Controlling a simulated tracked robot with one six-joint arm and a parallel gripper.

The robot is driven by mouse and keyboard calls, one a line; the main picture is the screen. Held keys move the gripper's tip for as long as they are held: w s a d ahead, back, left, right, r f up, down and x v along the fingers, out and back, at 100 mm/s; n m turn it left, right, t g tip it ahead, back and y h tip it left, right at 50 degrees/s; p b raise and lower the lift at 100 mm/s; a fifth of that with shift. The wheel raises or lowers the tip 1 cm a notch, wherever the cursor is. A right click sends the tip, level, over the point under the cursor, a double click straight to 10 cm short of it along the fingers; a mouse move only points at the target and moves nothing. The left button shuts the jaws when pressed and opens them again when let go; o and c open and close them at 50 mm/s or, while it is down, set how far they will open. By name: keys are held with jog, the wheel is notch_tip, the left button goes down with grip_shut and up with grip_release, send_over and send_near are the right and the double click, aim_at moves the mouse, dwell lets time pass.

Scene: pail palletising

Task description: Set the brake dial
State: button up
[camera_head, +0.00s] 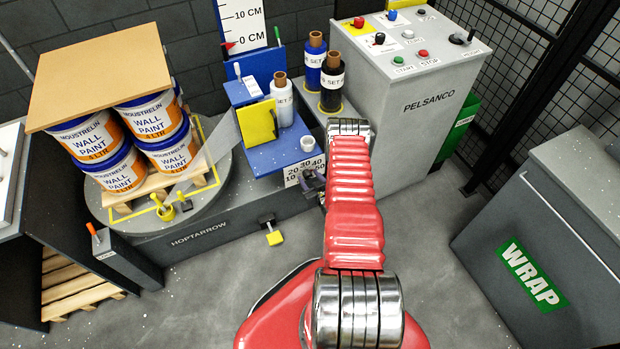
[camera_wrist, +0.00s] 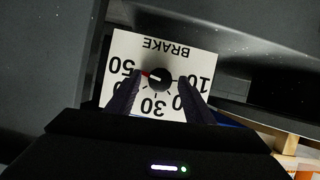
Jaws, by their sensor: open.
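The brake dial (camera_wrist: 159,79) is a round black knob on a white plate marked BRAKE, upside down in the wrist view. Its red pointer mark (camera_wrist: 147,73) points left, toward the 50. Numbers 10, 30 and 50 are readable; my fingers partly cover the others. My gripper (camera_wrist: 160,75) is open, with one dark finger on each side of the knob; I cannot tell whether either touches it. In the head view the white number plate (camera_head: 291,177) is on the front of the wrapping machine, with my gripper (camera_head: 311,184) in front of it, hiding the knob.
Paint pails (camera_head: 120,172) stand on a pallet on the turntable (camera_head: 218,208) at left, under a brown board (camera_head: 104,76). A grey PELSANCO control box (camera_head: 430,115) is behind my arm. A WRAP cabinet (camera_head: 545,220) stands at right.

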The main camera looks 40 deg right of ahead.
jog(key=shift+c, duration=0.3)
jog(key=c, duration=1)
